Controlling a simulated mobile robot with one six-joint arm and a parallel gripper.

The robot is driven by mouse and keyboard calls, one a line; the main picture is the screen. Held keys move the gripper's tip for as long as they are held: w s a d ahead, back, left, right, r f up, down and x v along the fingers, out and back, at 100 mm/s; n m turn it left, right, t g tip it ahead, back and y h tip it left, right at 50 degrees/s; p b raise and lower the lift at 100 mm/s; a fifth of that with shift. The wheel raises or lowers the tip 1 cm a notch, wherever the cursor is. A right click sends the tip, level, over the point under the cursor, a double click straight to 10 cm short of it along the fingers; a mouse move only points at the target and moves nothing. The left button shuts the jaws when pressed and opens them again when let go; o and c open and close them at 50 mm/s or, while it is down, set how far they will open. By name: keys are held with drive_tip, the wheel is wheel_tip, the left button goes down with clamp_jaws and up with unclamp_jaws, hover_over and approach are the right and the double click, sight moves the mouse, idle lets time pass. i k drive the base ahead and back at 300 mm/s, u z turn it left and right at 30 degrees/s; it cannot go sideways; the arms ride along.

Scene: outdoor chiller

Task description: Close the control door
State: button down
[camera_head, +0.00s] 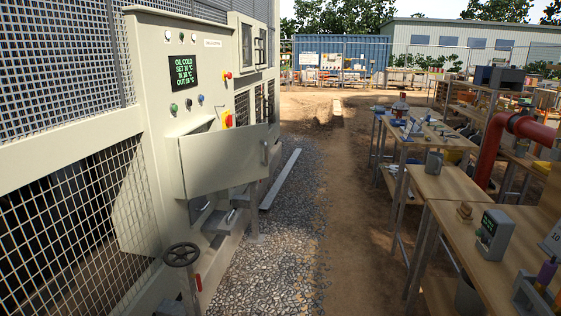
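The control door (222,160) is a beige-grey flat panel on the front of the chiller cabinet (150,60). It stands open, swung out to the right from the cabinet face. Its handle (264,152) is a small upright bar near the free right edge. Part of the opening shows above the door, and the rest of the inside is hidden behind it. My gripper is not in view.
A display and several buttons sit above the door, with a red-yellow switch (227,119) beside its top edge. A handwheel (182,255) stands low in front. Grey step-like shapes (215,222) lie below the door. Workbenches (445,183) line the right; gravel and dirt between are open.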

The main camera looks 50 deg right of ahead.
sight(213, 161)
drive_tip(key=u, duration=0.15)
drive_tip(key=k, duration=0.7)
drive_tip(key=z, duration=1.25)
drive_tip(key=i, duration=1.45)
drive_tip(key=u, duration=0.45)
